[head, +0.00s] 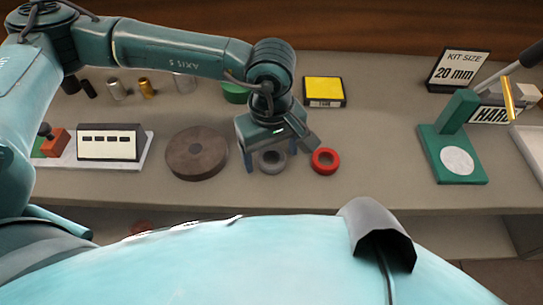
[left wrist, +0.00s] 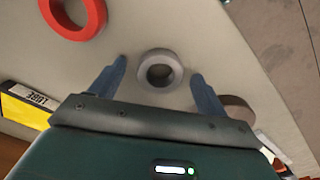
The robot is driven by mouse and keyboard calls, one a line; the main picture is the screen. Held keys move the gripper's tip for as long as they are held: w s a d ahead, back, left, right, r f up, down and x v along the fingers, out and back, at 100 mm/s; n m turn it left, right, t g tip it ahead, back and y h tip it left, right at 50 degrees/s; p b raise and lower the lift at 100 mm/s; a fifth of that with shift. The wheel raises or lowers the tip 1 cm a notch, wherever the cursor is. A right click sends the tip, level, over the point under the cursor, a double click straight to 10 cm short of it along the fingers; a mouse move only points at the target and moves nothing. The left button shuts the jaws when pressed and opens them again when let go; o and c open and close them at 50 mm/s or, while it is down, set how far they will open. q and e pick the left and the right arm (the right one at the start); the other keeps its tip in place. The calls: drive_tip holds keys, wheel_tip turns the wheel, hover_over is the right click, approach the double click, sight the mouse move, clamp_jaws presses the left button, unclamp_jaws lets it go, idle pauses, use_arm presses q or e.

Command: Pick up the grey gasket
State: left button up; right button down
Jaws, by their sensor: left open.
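The grey gasket (head: 271,161) is a small thick ring lying flat on the workbench. In the left wrist view the grey gasket (left wrist: 160,69) lies between and just beyond the fingertips, with clear space on both sides. My left gripper (head: 270,167) is above it in the head view, pointing down, its blue fingers apart. In the left wrist view the left gripper (left wrist: 159,70) is open and empty. The gripper body partly covers the area behind the gasket. My right gripper is not in view.
A red ring (head: 325,161) lies close right of the gasket, and a brown disc (head: 197,153) lies to its left. A yellow box (head: 324,91) stands behind. A green stand (head: 453,140) is at right. The bench between red ring and stand is clear.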

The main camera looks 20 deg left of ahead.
use_arm(q)
drive_tip(key=shift+c, duration=0.4)
drive_tip(key=c, duration=1)
